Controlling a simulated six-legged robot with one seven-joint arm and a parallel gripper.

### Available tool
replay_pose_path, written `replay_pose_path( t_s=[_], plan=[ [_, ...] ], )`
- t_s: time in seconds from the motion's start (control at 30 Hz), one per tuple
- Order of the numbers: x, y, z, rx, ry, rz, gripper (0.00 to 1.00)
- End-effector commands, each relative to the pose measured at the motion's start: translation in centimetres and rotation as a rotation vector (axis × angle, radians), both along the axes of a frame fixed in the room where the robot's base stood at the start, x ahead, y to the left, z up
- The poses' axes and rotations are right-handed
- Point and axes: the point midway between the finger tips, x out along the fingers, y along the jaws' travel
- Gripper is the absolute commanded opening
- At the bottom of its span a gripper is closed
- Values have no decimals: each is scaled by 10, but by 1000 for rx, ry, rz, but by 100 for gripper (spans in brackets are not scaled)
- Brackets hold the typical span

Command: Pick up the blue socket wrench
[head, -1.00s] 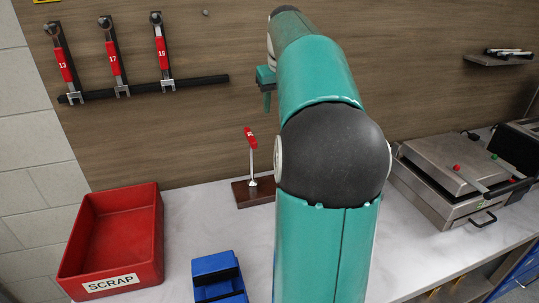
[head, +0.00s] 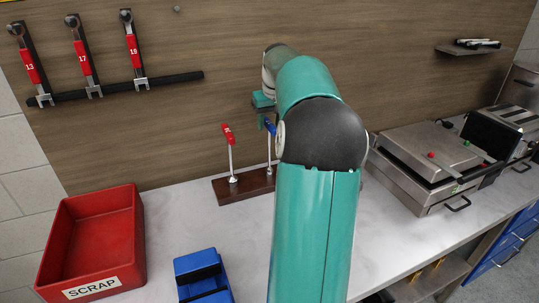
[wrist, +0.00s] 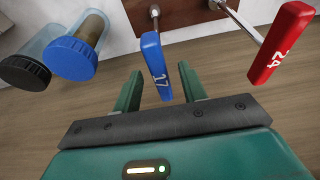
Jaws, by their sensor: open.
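The blue socket wrench (head: 270,127) stands upright in a dark wooden stand (head: 226,191), beside my arm in the head view. In the wrist view its blue handle (wrist: 155,62), marked 17, lies between the fingertips of my gripper (wrist: 160,88). My gripper is open, with a finger on each side of the handle and visible gaps. A red-handled wrench (head: 228,135), marked 24 in the wrist view (wrist: 284,45), stands in the same stand to one side. In the head view my arm hides part of the stand and most of my gripper.
A red SCRAP bin (head: 128,232) and a blue holder (head: 197,264) sit on the white counter. Red-handled wrenches (head: 81,52) hang on the wall. A metal grill (head: 417,150) stands right. Jars with black (wrist: 25,73) and blue (wrist: 72,59) lids are near my gripper.

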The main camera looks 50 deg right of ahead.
Motion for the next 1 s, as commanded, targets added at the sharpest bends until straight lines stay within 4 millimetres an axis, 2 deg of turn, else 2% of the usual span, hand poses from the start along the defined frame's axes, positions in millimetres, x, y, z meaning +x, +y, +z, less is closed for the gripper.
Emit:
replay_pose_path(
  t_s=[0.1,0.2,0.47,0.57,0.7,1.0],
  plan=[
    [5,-3,-20,4,2,1,42],
    [7,-5,-30,3,2,-1,42],
    [9,-5,-34,1,1,0,42],
    [9,-5,-34,1,1,0,26],
    [9,-5,-34,1,1,0,0],
    [9,-5,-33,-1,0,0,0]
  ],
)
